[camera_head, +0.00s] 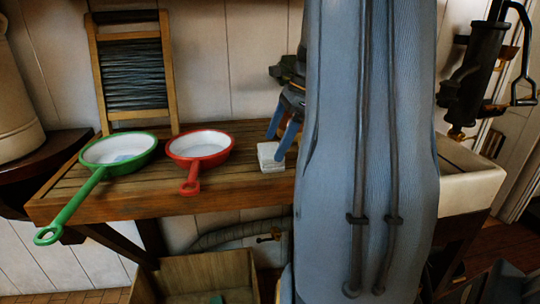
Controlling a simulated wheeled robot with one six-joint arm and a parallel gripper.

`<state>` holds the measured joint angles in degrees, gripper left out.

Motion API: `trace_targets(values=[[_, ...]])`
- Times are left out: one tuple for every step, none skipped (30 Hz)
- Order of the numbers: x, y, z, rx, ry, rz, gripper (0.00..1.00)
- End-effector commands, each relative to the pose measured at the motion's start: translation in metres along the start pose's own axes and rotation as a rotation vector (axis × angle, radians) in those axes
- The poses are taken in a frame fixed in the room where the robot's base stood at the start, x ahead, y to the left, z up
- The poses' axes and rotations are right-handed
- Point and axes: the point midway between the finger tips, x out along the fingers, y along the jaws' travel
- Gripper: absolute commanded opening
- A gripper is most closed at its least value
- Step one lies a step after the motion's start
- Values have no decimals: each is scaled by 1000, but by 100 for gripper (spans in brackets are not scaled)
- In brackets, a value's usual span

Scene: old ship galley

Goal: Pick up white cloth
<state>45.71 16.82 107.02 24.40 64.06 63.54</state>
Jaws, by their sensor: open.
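The white cloth (270,157) looks like a small folded white block. It lies on the wooden counter (142,203), near the front edge, right of the red pan. My gripper (281,139) is just above and behind the cloth, with its blue fingers pointing down and spread apart. It is empty. My own blue-grey arm covers the middle right of the view and hides part of the gripper and the counter beyond it. I cannot tell whether a finger touches the cloth.
A green pan (118,149) and a red pan (200,146) stand left of the cloth, handles toward the front edge. A washboard (131,70) leans on the wall. A pale sink (470,178) and a dark pump (484,65) are at right. An open wooden box (205,272) is below.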

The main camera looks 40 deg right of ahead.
Motion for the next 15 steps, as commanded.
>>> trace_targets(values=[[6, 3, 2, 1, -1, 5, 100], [10, 4, 3, 0, -1, 5, 100], [17, 5, 4, 0, -1, 6, 100], [21, 5, 4, 0, 0, 6, 100], [26, 5, 4, 0, -1, 5, 100], [30, 4, 4, 0, -1, 3, 100], [34, 4, 3, 0, -1, 3, 100], [36, 4, 3, 1, -1, 3, 100], [39, 4, 2, 2, -1, 2, 100], [40, 4, 2, 2, 0, 1, 100], [41, 4, 2, 2, 0, 1, 100], [42, 4, 2, 2, 0, 0, 100], [42, 4, 2, 2, 0, 0, 100], [42, 3, 2, 2, 0, 0, 100], [42, 3, 2, 2, 0, 0, 100]])
